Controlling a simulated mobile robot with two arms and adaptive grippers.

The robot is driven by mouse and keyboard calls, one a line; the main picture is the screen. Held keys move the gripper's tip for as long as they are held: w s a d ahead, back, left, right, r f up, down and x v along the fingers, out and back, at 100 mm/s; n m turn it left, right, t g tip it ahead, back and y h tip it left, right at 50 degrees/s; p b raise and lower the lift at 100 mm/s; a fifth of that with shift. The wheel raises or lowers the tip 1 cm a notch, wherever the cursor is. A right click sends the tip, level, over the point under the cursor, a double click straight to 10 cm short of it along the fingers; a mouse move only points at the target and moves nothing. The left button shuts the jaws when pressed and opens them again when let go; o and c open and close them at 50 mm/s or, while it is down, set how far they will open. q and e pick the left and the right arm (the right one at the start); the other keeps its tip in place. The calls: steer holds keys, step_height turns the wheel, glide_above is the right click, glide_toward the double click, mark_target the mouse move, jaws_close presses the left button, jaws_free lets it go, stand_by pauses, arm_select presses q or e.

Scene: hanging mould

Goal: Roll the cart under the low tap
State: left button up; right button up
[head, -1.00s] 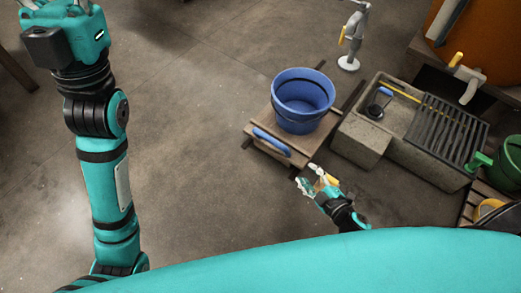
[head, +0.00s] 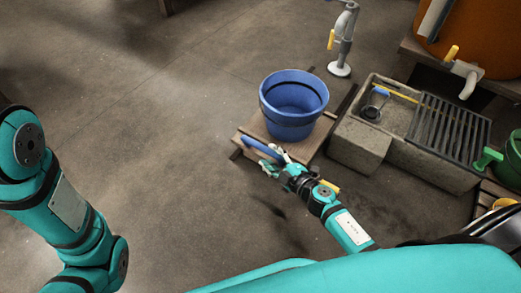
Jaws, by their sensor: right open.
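The low wooden cart (head: 254,126) stands on the floor with a blue bucket (head: 293,106) upright on it. Its blue handle (head: 263,148) is on the near side. My right gripper (head: 275,161) is open at the handle, its fingers beside the bar; I cannot tell whether they touch. A grey standpipe tap (head: 341,45) with a yellow lever rises from the floor behind the bucket. Another grey tap (head: 466,78) with a yellow lever sticks out of the orange barrel at the upper right. My left arm shows at the left edge, but its gripper is out of view.
A stone trough (head: 398,150) with a dark slatted rack (head: 450,128) stands close to the cart's right. A green watering can (head: 508,158) is at the right edge. The floor left of the cart is clear.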

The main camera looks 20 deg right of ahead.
mark_target(266, 152)
steer(key=b+x, duration=0.1)
steer(key=x, duration=0.5)
steer(key=shift+w, duration=0.1)
steer(key=shift+c, duration=0.3)
jaws_close()
